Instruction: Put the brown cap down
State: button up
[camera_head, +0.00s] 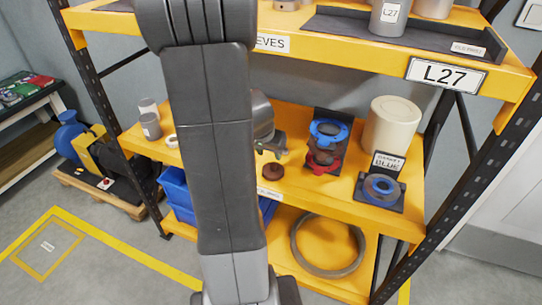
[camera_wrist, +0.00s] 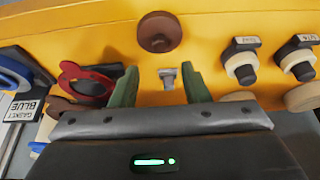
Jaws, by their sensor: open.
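The brown cap (camera_head: 273,172) rests on the yellow middle shelf (camera_head: 285,190), near its front edge. In the wrist view the cap (camera_wrist: 160,32) is a round brown disc with a small raised centre, lying beyond the fingertips and apart from them. My gripper (camera_wrist: 158,70) is open, with its two green fingers spread and no cap between them. In the head view my gripper (camera_head: 272,148) is just behind the cap, partly hidden by my arm.
A blue and red ring stack (camera_head: 328,130), a cream cylinder (camera_head: 392,125) and a blue gasket (camera_head: 381,186) stand right of the cap. A small grey fitting (camera_wrist: 168,78) shows between the fingers in the wrist view. The upper shelf (camera_head: 330,45) overhangs.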

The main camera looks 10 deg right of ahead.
jog(key=shift+v, duration=2)
